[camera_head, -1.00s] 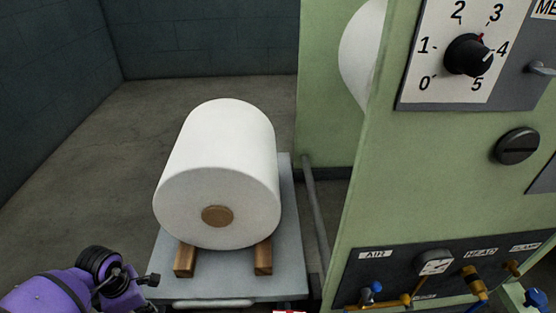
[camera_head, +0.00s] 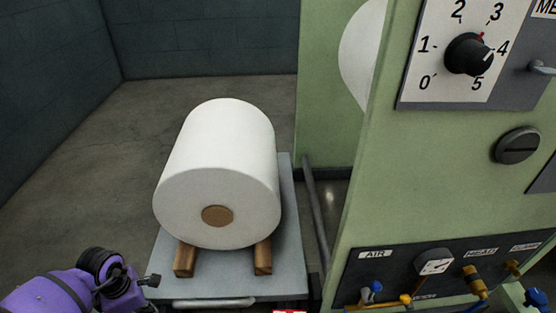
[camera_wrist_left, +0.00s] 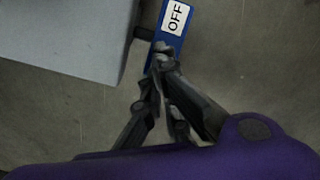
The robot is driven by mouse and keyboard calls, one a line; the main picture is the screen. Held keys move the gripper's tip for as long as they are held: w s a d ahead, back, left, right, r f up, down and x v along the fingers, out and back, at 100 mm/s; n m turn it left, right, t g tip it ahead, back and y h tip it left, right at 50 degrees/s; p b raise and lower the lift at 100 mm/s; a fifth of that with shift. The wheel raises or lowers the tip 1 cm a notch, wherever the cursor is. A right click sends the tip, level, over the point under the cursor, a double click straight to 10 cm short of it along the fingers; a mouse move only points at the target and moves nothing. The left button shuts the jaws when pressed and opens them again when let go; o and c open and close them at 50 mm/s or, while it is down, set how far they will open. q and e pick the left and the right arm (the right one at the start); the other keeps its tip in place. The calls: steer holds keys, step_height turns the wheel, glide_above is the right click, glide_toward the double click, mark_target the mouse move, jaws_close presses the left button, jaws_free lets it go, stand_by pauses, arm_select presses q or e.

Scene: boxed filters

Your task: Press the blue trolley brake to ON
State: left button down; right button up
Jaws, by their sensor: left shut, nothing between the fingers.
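The blue trolley brake (camera_wrist_left: 162,44) shows in the left wrist view as a narrow blue bar with a white label reading OFF. It lies beside the edge of the grey trolley (camera_wrist_left: 60,40), with a dark stub between them. My left gripper (camera_wrist_left: 162,58) is shut and empty, its fingertips overlapping the near end of the blue bar in the picture. I cannot tell whether they touch it. In the head view my left gripper (camera_head: 151,281) is at the trolley's front left corner. The brake cannot be made out there. My right gripper is not in view.
A big white roll (camera_head: 217,170) rests on wooden blocks (camera_head: 185,261) on the trolley (camera_head: 288,230). A green machine (camera_head: 420,190) with a dial (camera_head: 468,54) and a valve panel (camera_head: 350,290) stands at the right. Floor left of the trolley is clear.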

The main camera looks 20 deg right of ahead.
arm_select(q)
steer(key=shift+f+b, duration=0.3)
steer(key=shift+f, duration=1.1)
stand_by(0.4)
steer(key=shift+r, duration=0.15)
step_height(320, 180, up, 3)
steer(key=p, duration=0.3)
steer(key=shift+r+p, duration=1.5)
steer(key=shift+r, duration=0.4)
